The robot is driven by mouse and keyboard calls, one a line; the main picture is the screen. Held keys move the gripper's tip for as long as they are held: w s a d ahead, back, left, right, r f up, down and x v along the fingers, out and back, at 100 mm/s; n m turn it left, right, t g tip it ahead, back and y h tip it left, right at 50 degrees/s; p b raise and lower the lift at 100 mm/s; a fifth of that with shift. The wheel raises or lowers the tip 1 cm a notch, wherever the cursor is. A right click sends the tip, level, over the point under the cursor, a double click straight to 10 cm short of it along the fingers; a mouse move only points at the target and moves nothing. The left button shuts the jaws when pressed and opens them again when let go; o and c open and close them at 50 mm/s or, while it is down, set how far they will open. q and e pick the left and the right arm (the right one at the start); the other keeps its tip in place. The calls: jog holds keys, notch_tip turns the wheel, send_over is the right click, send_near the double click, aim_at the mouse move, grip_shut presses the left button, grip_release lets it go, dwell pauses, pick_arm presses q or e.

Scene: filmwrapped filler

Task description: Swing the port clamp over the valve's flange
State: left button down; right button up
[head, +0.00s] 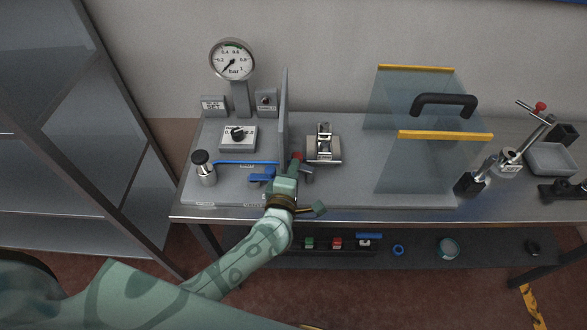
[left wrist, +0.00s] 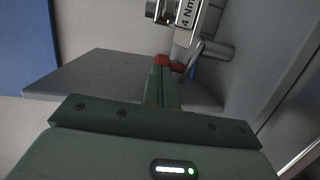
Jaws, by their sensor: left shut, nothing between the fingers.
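My left gripper (head: 294,168) is shut and empty. It reaches across the bench to the foot of the upright grey plate; its green fingers show end-on in the left wrist view (left wrist: 163,82). A red piece (head: 297,157) is at the fingertips; I cannot tell whether it touches them. Just beyond is a metal clamp (head: 323,146), apparently the port clamp, on a grey block. In the left wrist view the clamp (left wrist: 188,28) carries a "4 Nm" label. A blue-handled valve (head: 262,175) is left of the gripper, partly hidden by it. I cannot make out its flange.
The upright plate (head: 284,115) stands close to my left gripper. A pressure gauge (head: 232,61) is at the back left. A clear guard (head: 425,125) with a black handle and a red-knobbed lever clamp (head: 520,135) are at the right. Small parts lie on the lower shelf (head: 420,258).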

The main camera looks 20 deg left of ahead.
pick_arm(q)
jog(key=shift+w+a+r+p, duration=0.1)
jog(key=shift+w+a+p, duration=0.2)
jog(key=shift+p, duration=0.2)
jog(key=shift+s, duration=0.1)
jog(key=s+d+r, duration=0.1)
jog(key=s, duration=1.5)
jog(key=shift+d+r+p, duration=0.2)
jog(key=shift+r+p, duration=0.1)
jog(key=shift+r, duration=0.1)
